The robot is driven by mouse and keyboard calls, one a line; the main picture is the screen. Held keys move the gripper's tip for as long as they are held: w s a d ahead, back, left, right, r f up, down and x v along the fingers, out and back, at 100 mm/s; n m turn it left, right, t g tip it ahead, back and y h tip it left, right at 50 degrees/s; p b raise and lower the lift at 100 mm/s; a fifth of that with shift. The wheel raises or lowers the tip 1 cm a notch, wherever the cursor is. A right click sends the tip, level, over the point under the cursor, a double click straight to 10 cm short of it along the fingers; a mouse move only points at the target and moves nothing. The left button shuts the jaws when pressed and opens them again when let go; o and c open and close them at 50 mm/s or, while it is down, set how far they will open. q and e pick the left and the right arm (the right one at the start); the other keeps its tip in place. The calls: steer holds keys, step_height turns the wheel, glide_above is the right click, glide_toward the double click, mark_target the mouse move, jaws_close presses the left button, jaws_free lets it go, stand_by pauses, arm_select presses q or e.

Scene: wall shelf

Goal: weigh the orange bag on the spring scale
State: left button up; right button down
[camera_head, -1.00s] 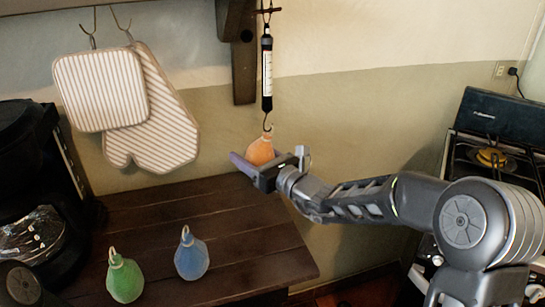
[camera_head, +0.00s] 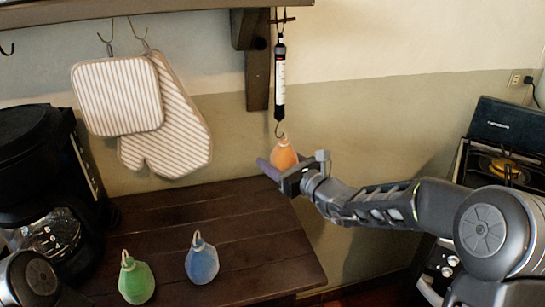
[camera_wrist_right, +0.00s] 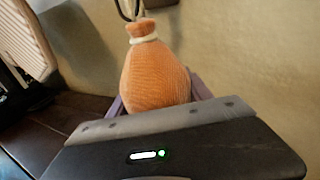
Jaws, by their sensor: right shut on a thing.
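The orange bag (camera_head: 284,154) is held upright in my right gripper (camera_head: 282,172), which is shut on it just under the hook of the spring scale (camera_head: 281,85). The scale hangs upright from a bracket under the wall shelf. In the right wrist view the orange bag (camera_wrist_right: 155,75) fills the middle between the purple fingers, with a pale tie around its neck. The dark hook (camera_wrist_right: 128,8) shows at the bag's top there; I cannot tell whether the bag's loop is on it. My left gripper is not in view.
A green bag (camera_head: 136,281) and a blue bag (camera_head: 202,263) with loops stand on the dark wooden table (camera_head: 255,235). A black coffee maker (camera_head: 40,160) stands at left. A striped pot holder (camera_head: 117,97) and mitt (camera_head: 180,140) hang on the wall. A stove (camera_head: 500,150) is at right.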

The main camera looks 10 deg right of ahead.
mark_target(291, 151)
steer(key=shift+w+d+r+n+g+h+p, duration=0.1)
steer(key=shift+d+r+n+g+h+p, duration=0.15)
steer(key=shift+d+n+p, duration=0.4)
steer(key=shift+d+r+n+g+h+p, duration=0.2)
steer(key=shift+d+n+p, duration=0.25)
steer(key=shift+n+p, duration=0.4)
steer(key=d+p, duration=0.3)
steer(key=d, duration=0.3)
steer(key=shift+w+d+r, duration=0.25)
steer(key=shift+d+r, duration=0.15)
steer(key=shift+r, duration=0.05)
steer(key=shift+d, duration=0.1)
steer(key=shift+s, duration=0.1)
